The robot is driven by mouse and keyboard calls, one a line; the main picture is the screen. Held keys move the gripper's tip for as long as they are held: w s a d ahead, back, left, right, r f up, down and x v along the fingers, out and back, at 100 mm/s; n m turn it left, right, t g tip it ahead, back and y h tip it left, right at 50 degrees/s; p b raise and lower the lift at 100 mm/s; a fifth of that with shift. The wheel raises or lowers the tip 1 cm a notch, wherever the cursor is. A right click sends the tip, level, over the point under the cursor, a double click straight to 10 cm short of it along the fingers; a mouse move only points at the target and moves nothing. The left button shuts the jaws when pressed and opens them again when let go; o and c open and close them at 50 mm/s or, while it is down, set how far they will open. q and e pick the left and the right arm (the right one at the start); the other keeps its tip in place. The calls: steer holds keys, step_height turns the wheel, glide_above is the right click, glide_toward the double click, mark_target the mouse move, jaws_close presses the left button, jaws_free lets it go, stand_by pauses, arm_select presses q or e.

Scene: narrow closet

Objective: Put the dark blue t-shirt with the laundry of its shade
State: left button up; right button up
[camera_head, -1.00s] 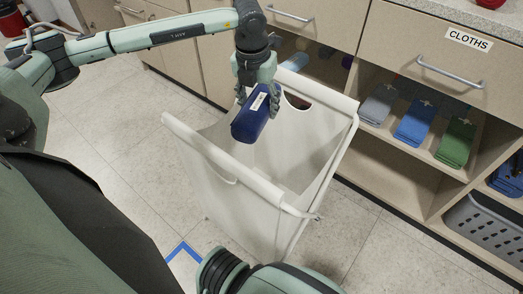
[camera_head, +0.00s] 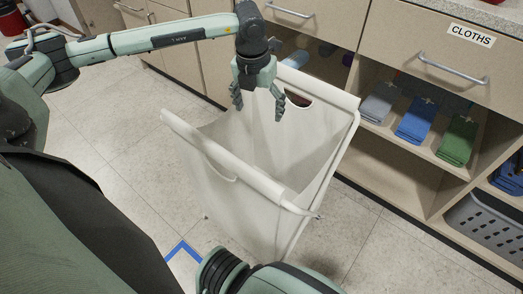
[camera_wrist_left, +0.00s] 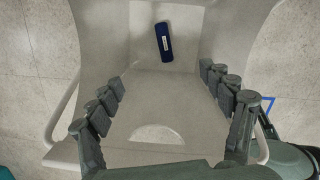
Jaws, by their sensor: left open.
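My left gripper (camera_head: 258,103) is open and empty above the white laundry hamper (camera_head: 262,188) in the head view. In the left wrist view, its spread fingers (camera_wrist_left: 165,112) frame the inside of the hamper. The dark blue t-shirt (camera_wrist_left: 164,42), a folded roll with a white label, lies inside the hamper below the gripper, apart from the fingers. The hamper's walls hide it in the head view. My right gripper is not in view; only part of an arm of mine shows at the bottom of the head view.
A cabinet with a CLOTHS drawer (camera_head: 440,65) stands behind and to the right. Its open shelf holds folded grey, blue (camera_head: 416,121) and green (camera_head: 457,140) cloths. A grey basket (camera_head: 488,226) sits low at the right. Tiled floor is clear left of the hamper.

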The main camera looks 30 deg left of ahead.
arm_select(q)
steer(key=shift+r, duration=0.1)
step_height(320, 180, up, 12)
steer(key=s, duration=0.1)
steer(key=shift+s+d, duration=0.2)
steer(key=shift+s, duration=0.2)
steer(key=shift+f, duration=0.2)
